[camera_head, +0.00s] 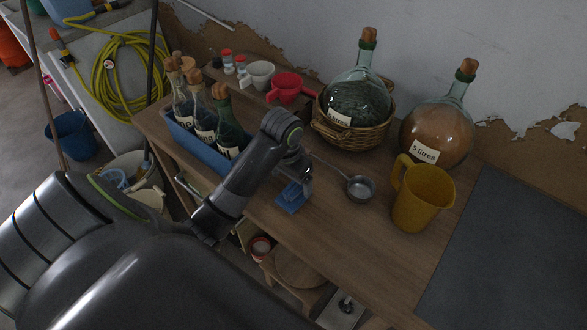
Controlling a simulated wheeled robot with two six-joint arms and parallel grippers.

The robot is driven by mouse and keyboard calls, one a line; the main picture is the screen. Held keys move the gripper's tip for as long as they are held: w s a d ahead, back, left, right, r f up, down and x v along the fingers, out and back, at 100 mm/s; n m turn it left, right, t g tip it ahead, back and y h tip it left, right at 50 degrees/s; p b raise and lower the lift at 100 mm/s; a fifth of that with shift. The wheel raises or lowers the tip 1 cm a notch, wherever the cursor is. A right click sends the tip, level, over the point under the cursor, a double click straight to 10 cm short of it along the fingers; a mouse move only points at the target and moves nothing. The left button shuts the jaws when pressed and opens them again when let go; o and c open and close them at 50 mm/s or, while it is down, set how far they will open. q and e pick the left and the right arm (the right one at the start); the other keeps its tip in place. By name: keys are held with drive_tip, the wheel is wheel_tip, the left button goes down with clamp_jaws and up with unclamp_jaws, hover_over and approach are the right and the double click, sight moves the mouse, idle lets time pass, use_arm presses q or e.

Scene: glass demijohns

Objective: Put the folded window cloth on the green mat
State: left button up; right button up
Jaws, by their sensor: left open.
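A small blue folded cloth (291,198) lies on the wooden table near its front edge. My left gripper (296,184) is open and right over the cloth, partly covering it. Whether the fingers touch the cloth or stand on either side of it, I cannot tell. A large flat mat (520,250) lies on the right side of the table; it looks dark slate grey here rather than clearly green, and its visible part is bare. My right gripper is not in view.
A metal ladle (359,188) and a yellow jug (422,198) stand between the cloth and the mat. A blue crate of bottles (185,137) is at left.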

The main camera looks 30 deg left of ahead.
sight(293, 189)
use_arm(q)
drive_tip(key=f, duration=0.3)
drive_tip(key=shift+d+f+p, duration=0.3)
drive_tip(key=shift+d+f, duration=0.1)
drive_tip(key=shift+w+f, duration=0.1)
drive_tip(key=shift+f, duration=0.45)
drive_tip(key=c, duration=1.2)
